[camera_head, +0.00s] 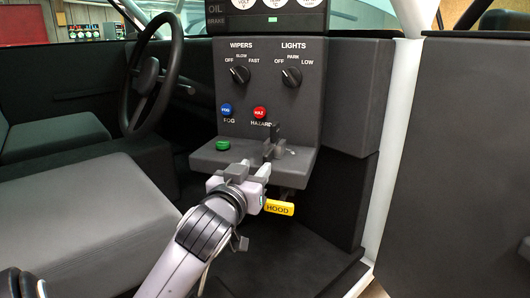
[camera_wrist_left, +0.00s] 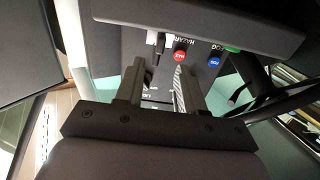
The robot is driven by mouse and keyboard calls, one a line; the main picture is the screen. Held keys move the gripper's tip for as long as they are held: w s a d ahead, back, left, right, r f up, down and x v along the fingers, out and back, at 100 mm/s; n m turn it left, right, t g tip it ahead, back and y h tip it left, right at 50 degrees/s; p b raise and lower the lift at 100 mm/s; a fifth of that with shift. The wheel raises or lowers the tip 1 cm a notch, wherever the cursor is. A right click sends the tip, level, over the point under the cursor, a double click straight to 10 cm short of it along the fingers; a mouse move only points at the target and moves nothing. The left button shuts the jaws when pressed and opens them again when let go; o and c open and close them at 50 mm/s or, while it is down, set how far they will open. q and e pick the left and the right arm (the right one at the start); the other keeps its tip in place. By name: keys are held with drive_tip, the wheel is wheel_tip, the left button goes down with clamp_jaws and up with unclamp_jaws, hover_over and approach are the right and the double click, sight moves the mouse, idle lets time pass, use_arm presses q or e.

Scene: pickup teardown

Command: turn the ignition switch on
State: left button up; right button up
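A small dark upright lever (camera_head: 274,132) stands on the grey ledge of the dash panel, right of the green button (camera_head: 222,144). It carries no readable label, so I cannot tell for certain that it is the ignition switch. A dark and white piece (camera_wrist_left: 160,42) shows at the same ledge in the left wrist view. My left gripper (camera_head: 253,168) is at the ledge's front edge, just below and in front of the lever. In the left wrist view its fingers (camera_wrist_left: 158,80) are apart, with nothing held between them. My right gripper is out of view.
Above the ledge are the blue fog button (camera_head: 226,109), the red hazard button (camera_head: 259,112), and the wiper knob (camera_head: 240,74) and light knob (camera_head: 291,76). A yellow HOOD handle (camera_head: 279,207) hangs below. The steering wheel (camera_head: 150,75) is left.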

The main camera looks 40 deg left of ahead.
sight(264, 157)
use_arm(q)
drive_tip(key=shift+x, duration=3.6)
clamp_jaws()
